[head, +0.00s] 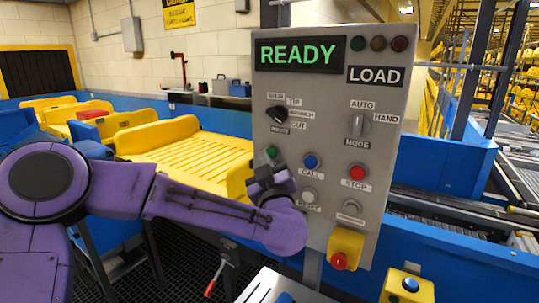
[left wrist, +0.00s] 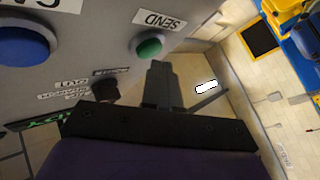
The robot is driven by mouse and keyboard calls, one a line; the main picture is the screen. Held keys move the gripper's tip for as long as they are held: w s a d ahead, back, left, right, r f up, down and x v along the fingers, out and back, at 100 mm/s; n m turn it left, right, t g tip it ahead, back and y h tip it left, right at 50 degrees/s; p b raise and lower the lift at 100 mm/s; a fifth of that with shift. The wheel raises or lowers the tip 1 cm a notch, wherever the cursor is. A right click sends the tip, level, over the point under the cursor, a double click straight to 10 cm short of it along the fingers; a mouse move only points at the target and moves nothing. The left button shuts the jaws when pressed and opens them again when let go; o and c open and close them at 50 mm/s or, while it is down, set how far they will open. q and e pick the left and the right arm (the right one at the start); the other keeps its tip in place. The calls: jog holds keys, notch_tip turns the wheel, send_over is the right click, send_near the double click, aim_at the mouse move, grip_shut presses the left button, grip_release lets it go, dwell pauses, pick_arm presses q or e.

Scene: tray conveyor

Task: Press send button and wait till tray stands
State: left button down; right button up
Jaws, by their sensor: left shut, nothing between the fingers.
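The grey control panel (head: 330,130) stands in front of me, with a lit green READY display (head: 300,55). The green send button (head: 271,152) is on its left side, just above my left gripper (head: 266,178). In the left wrist view the green button (left wrist: 148,47) sits beside its SEND label (left wrist: 158,18). My left gripper (left wrist: 158,72) is shut and empty, its tips close below the button in that view; I see no clear contact. A yellow tray (head: 170,150) lies on the conveyor behind the panel. My right gripper is out of view.
A blue CALL button (head: 310,161), a red STOP button (head: 357,172) and a selector knob (head: 277,115) are near the send button. A red emergency stop on a yellow box (head: 345,246) is below. More yellow trays (head: 60,110) stand at the back left.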

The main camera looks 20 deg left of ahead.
pick_arm(q)
jog(key=shift+w+d, duration=0.1)
jog(key=shift+w, duration=0.4)
dwell(0.3)
dwell(0.4)
jog(key=shift+s, duration=0.95)
